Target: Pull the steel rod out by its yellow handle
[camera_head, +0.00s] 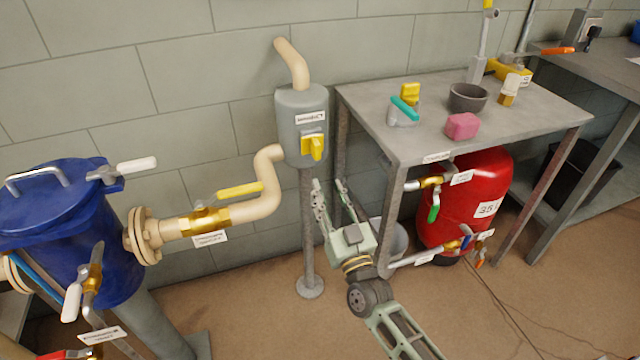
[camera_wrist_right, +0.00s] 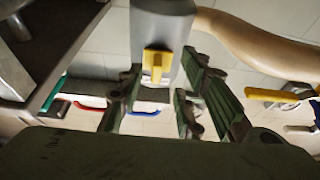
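The yellow handle (camera_head: 314,147) sticks out of the front of a grey cylindrical housing (camera_head: 301,110) on a post. No steel rod shows; any rod behind the handle is hidden in the housing. My right gripper (camera_head: 329,184) is open and empty, with its fingers pointing up, a little below and to the right of the handle in the head view. In the right wrist view the yellow handle (camera_wrist_right: 157,65) appears between the two open fingers, ahead of them and apparently not touched. My left gripper is not in view.
A beige pipe with a yellow valve lever (camera_head: 240,190) runs left from the housing to a blue tank (camera_head: 70,230). To the right stands a metal table (camera_head: 440,130) with small items on top and a red tank (camera_head: 470,205) beneath. A bucket stands behind my right gripper.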

